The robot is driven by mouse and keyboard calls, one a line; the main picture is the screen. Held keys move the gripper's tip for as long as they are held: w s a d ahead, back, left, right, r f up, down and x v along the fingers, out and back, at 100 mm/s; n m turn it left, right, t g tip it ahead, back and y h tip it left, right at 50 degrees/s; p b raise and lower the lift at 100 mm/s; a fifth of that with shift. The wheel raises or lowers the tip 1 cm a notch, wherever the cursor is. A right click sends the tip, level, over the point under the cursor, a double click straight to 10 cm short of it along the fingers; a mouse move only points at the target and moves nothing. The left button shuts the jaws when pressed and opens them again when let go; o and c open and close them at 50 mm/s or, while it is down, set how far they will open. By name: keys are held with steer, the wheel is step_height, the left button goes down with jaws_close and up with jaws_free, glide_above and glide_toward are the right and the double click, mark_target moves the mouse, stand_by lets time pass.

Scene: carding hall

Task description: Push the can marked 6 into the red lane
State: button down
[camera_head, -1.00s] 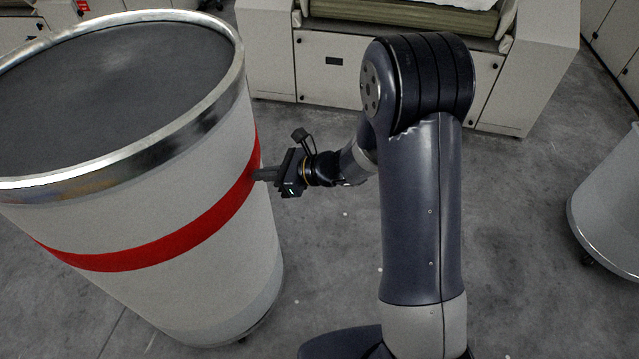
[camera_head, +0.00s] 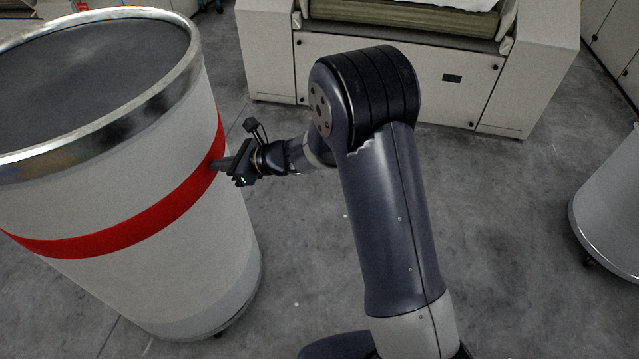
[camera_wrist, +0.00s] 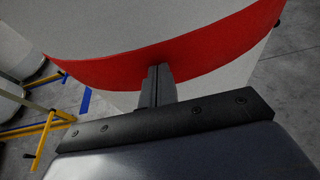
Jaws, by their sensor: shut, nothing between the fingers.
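A large white can (camera_head: 150,235) with a metal rim, a dark top and a red band fills the left of the head view. No number shows on its visible side, so I cannot tell whether it is the can marked 6. My gripper (camera_head: 217,164) is shut and empty, with its fingertips at the can's right side on the red band. In the wrist view the shut fingers (camera_wrist: 158,84) point at the red band (camera_wrist: 200,50) and seem to touch it. The can stands upright on small casters. I do not see a red lane in these views.
A beige machine (camera_head: 380,65) stands at the back. Another pale can (camera_head: 610,210) on casters stands at the right edge.

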mark_target(209, 159)
steer(key=shift+w+a, duration=0.35)
steer(key=shift+a, duration=0.5)
steer(key=shift+w+a, duration=0.3)
steer(key=shift+a, duration=0.55)
steer(key=shift+w+a, duration=0.35)
steer(key=shift+a, duration=0.5)
steer(key=shift+a, duration=0.2)
steer(key=w+a+p, duration=0.1)
steer(key=w+a, duration=0.2)
steer(key=a, duration=0.4)
steer(key=w+a+p, duration=0.2)
steer(key=w+a, duration=0.1)
steer(key=a, duration=0.4)
steer(key=shift+a, duration=0.2)
steer(key=shift+w, duration=0.15)
